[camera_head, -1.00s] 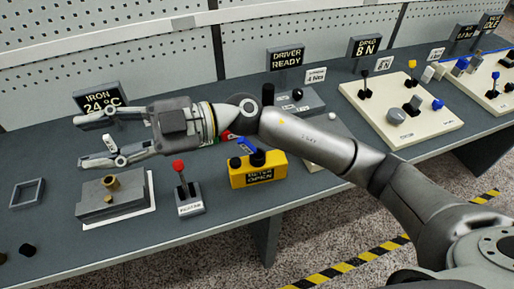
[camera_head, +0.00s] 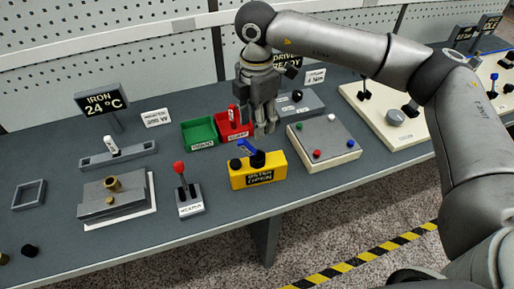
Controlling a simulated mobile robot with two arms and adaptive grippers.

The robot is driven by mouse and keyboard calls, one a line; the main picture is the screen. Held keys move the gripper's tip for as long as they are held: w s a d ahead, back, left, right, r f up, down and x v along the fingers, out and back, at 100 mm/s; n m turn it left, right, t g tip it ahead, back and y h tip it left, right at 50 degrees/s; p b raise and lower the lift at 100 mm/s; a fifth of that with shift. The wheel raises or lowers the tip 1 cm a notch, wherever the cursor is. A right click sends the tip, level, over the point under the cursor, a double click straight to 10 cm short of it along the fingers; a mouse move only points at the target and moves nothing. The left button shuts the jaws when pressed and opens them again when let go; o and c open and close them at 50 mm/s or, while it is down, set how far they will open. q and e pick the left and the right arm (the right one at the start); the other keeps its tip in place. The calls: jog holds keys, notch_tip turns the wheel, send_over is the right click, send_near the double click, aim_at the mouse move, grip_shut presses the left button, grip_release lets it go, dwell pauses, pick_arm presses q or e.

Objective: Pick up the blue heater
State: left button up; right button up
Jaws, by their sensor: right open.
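I cannot pick out a blue heater for certain. A blue lever (camera_head: 246,147) sits on top of the yellow box (camera_head: 258,175), whose face reads "WATER OPEN". A small white label (camera_head: 155,118), seemingly reading "HEATER", stands at the back beside the iron display. My right gripper (camera_head: 265,132) points down, open and with nothing seen between its fingers. It is behind the yellow box, at the right side of the red bin (camera_head: 234,132), and covers part of what lies behind it. My left gripper is not in view.
A green bin (camera_head: 199,132) adjoins the red bin, which holds a red-and-white piece. A grey slotted block (camera_head: 118,155), a metal block with brass parts (camera_head: 112,198), a red-knobbed lever (camera_head: 179,168) and a button panel (camera_head: 325,143) stand around. The bench front is mostly bare.

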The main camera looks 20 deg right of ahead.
notch_tip(320, 180, down, 2)
jog(key=shift+f, duration=0.1)
jog(key=p, duration=0.3)
send_over(257, 154)
notch_tip(257, 154, down, 4)
jog(key=shift+f, duration=0.8)
grip_shut()
